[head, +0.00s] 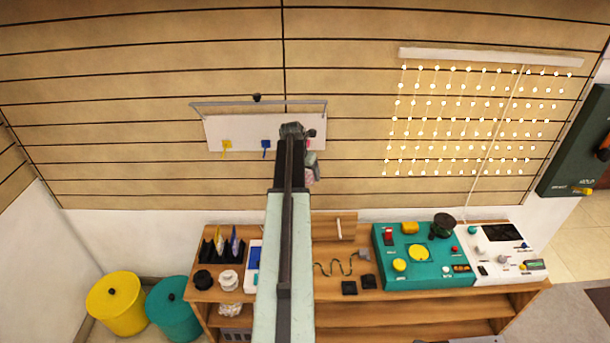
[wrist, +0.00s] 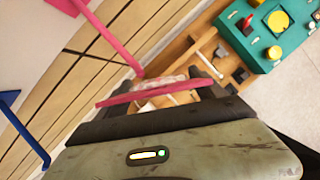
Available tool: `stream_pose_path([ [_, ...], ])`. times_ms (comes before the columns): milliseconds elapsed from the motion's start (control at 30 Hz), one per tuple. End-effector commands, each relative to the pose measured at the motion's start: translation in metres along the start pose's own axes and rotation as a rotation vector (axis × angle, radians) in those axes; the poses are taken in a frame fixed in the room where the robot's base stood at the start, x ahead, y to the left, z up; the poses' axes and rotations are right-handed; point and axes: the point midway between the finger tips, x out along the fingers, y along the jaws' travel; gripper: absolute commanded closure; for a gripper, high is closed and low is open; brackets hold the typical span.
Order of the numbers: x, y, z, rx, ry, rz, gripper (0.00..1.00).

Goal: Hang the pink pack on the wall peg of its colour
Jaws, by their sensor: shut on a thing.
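The pink pack (head: 311,177) hangs at the end of my arm, just right of it in the head view, partly hidden. In the wrist view the pack (wrist: 152,92) shows as a pink edge with a pale, mottled part behind it. My gripper (wrist: 178,88) is shut on it. The pink peg (wrist: 112,42) sticks out from the white wall board, its end close to the pack in the wrist view. I cannot tell whether they touch. In the head view my arm hides most of that peg. The white peg board (head: 240,128) also carries a blue peg (head: 265,146) and a yellow peg (head: 226,146).
A wooden bench (head: 330,296) stands below the board, with a teal control panel (head: 425,255), a black rack (head: 222,250) and small parts. Yellow (head: 117,302) and teal (head: 174,308) bins stand at left. A string of lights (head: 470,120) hangs on the wall at right.

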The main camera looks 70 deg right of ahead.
Motion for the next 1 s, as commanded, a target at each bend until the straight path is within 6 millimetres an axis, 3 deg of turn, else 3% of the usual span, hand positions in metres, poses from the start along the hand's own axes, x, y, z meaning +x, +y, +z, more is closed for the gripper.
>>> stream_pose_path([
  [633,0.018,0.025,0.035,-0.001,0.0,0.001,0.7],
  [1000,0.029,0.03,0.04,-0.002,0.0,0.001,0.7],
])
